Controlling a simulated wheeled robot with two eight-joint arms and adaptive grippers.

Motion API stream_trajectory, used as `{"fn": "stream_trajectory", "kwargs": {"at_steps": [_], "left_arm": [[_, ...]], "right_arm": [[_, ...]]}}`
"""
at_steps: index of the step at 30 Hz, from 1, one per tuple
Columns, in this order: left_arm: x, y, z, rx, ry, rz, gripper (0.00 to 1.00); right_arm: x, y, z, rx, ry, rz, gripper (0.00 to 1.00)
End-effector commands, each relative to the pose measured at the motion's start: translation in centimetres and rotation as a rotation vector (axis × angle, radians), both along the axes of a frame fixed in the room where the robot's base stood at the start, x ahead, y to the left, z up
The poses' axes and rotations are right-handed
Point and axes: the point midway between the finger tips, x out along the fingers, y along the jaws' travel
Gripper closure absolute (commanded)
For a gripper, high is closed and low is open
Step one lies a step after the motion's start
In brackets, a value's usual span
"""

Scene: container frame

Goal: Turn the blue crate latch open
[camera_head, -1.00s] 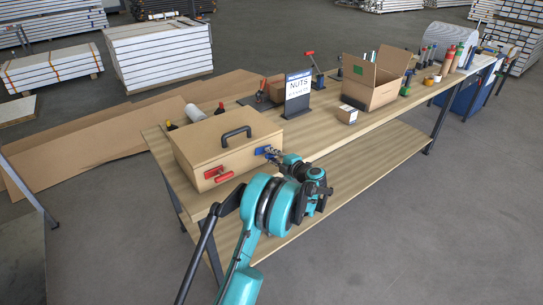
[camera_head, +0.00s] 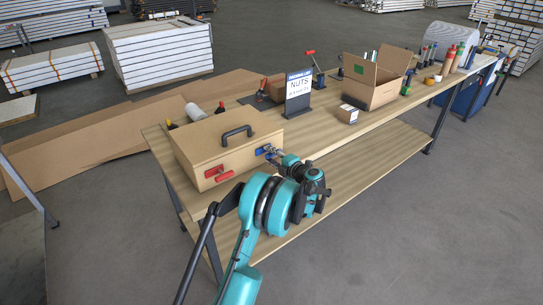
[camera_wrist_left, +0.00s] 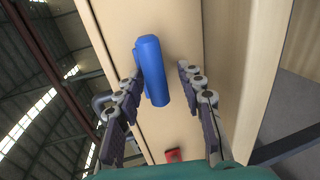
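The wooden crate (camera_head: 222,143) stands on the near left end of the workbench, with a dark handle on its lid. A blue latch (camera_head: 263,151) is on its side near the right corner; a red latch (camera_head: 219,174) is on the same side further left. My left gripper (camera_head: 274,155) is at the blue latch. In the left wrist view the blue latch (camera_wrist_left: 152,70) lies between the fingers of my left gripper (camera_wrist_left: 160,75), close to the left finger, with a gap to the right finger. My right gripper is not in view.
A nuts sign (camera_head: 298,92), a small box (camera_head: 347,114) and an open cardboard box (camera_head: 375,82) stand further along the workbench (camera_head: 320,130). Bottles and a white roll are behind the crate. The bench's near edge beside my arm is clear.

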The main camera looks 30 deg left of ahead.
Motion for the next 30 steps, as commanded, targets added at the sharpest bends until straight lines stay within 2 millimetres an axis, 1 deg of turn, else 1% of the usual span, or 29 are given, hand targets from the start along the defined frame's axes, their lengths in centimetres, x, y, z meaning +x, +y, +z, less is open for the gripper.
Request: {"fn": "stream_trajectory", "kwargs": {"at_steps": [7,11,14,21,24,27,30], "left_arm": [[0.1,-0.1,0.2,0.003,0.000,-0.004,0.61],[-0.2,-1.0,0.4,0.003,0.000,-0.005,0.61],[-0.8,-2.6,0.7,0.003,0.000,-0.007,0.61],[-2.9,-7.4,1.7,0.002,0.000,-0.006,0.61],[-3.6,-9.0,2.0,0.002,-0.001,-0.005,0.61],[-4.1,-10.1,2.2,0.002,0.000,-0.003,0.61],[-4.4,-10.7,2.4,0.002,0.000,-0.002,0.61]], "right_arm": [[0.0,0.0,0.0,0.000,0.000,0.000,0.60],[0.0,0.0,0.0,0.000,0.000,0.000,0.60],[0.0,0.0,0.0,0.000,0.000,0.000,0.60],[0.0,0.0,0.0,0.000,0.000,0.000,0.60],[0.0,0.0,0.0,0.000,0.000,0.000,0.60],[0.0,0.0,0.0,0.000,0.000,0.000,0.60],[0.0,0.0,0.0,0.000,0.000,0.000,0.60]]}}
